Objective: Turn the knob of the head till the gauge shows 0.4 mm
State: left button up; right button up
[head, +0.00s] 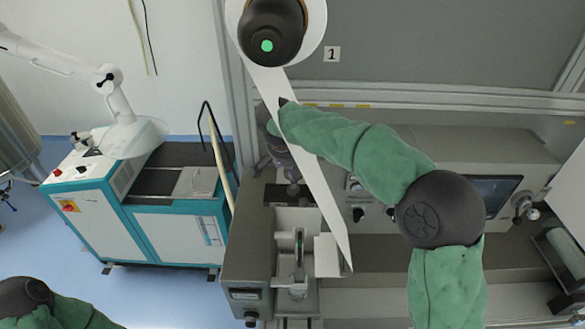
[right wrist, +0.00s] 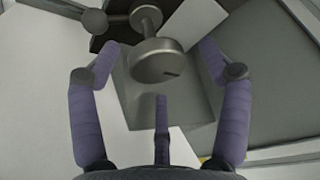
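In the right wrist view, a round grey metal knob (right wrist: 158,62) with a short dark mark on its face sits on a shaft. My right gripper (right wrist: 157,54) is open, with its purple fingers spread on either side of the knob and a visible gap on both sides. A third finger shows below the knob. In the head view, my right arm reaches over the machine (head: 246,245) to the white web (head: 300,155), and its hand is mostly hidden. I cannot make out a gauge reading. Only part of my left arm shows at the bottom left; its gripper is out of view.
The web runs from a roll (head: 313,45) at the top down into the machine. A teal and white cabinet (head: 175,235) with a white arm on it stands to the left. A dark screen (head: 492,192) and a handwheel (head: 524,207) are on the right. Blue floor is free at the left.

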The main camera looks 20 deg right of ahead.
jog(key=v, duration=0.7)
jog(key=shift+r, duration=0.2)
jog(key=shift+s, duration=0.1)
dwell(0.4)
